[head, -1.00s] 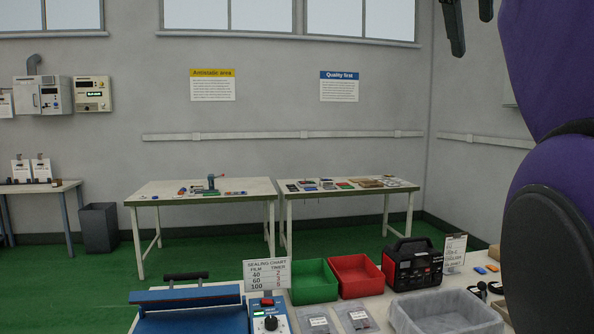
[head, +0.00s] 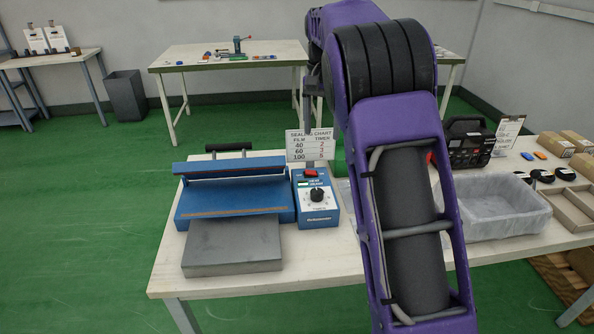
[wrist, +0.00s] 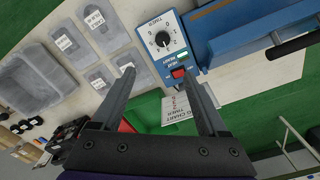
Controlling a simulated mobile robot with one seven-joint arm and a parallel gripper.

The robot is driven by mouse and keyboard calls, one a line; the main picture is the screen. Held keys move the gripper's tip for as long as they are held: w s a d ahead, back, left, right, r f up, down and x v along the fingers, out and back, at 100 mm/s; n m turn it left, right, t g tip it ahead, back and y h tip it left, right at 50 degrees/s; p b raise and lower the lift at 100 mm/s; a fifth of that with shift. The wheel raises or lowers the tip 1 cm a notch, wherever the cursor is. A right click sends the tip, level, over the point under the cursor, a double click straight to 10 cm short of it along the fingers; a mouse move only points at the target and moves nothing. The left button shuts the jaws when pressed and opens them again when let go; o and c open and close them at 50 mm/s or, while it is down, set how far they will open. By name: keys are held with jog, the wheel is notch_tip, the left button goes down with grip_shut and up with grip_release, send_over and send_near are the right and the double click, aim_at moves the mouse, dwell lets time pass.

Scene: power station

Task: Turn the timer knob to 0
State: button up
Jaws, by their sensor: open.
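The timer knob (head: 317,194) is a black knob on a white dial on the front of the blue timer box (head: 318,218). It also shows in the wrist view (wrist: 162,39), where dial numbers surround it; I cannot tell exactly which number it points to. A red switch (head: 311,173) sits above it. My gripper shows in the wrist view (wrist: 158,73), its two fingers spread and empty. The knob lies beyond the fingertips, apart from them. In the head view only a grey part of the gripper shows, above the sealing chart (head: 309,145).
The blue sealer (head: 235,203) with a grey platform (head: 232,247) stands left of the box. The chart card stands behind the box. My arm hides the table's middle. A grey bin (head: 490,208) and a black power unit (head: 465,143) stand to the right.

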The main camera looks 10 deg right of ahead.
aim_at(317, 191)
jog(key=f+b, duration=0.1)
jog(key=f, duration=0.8)
jog(key=f+b, duration=0.2)
jog(key=f, duration=0.7)
jog(key=shift+a+f, duration=0.2)
jog(key=shift+f, duration=0.15)
grip_shut()
